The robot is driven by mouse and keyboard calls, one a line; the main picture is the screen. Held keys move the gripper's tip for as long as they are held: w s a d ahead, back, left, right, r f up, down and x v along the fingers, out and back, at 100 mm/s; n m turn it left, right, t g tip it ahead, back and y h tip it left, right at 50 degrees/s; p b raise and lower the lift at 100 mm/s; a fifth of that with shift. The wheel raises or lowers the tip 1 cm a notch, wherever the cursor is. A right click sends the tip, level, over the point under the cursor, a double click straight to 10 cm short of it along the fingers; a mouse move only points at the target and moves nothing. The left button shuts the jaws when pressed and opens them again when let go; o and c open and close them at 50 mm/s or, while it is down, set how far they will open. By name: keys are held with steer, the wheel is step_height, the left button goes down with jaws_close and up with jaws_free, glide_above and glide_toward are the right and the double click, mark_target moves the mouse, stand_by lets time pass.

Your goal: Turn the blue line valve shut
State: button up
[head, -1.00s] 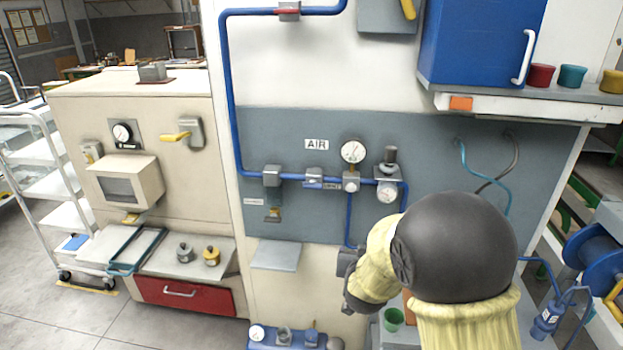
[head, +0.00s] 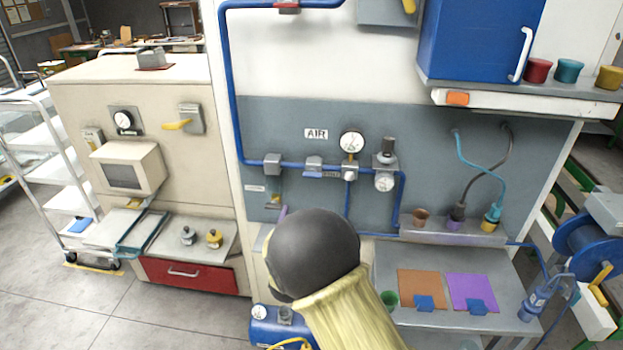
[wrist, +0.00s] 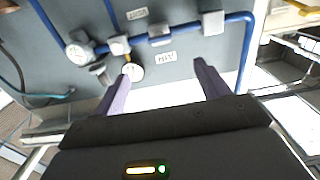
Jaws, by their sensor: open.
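The blue air line (head: 228,90) runs down the panel and then right through several grey fittings. A grey valve body (head: 314,162) with a flat blue lever (head: 313,174) lying along the pipe sits left of the round gauge (head: 352,142). In the wrist view, turned around, this valve (wrist: 160,31) shows beyond the fingers. My gripper (wrist: 160,84) is open, its two purple fingers apart with nothing between them. In the head view most of it is hidden behind my dark wrist; one purple fingertip (head: 283,212) shows below the pipe, apart from the valve.
Left of the valve, another fitting (head: 272,163) has a hanging part below it. A red-marked valve (head: 288,6) sits on the upper pipe. A blue cabinet (head: 474,40) is upper right. A grey bench (head: 450,262) with coloured pads stands lower right.

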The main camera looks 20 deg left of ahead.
mark_target(312, 178)
steer(key=p+x, duration=0.7)
steer(key=x, duration=0.8)
steer(key=shift+w, duration=0.4)
steer(key=c, duration=1)
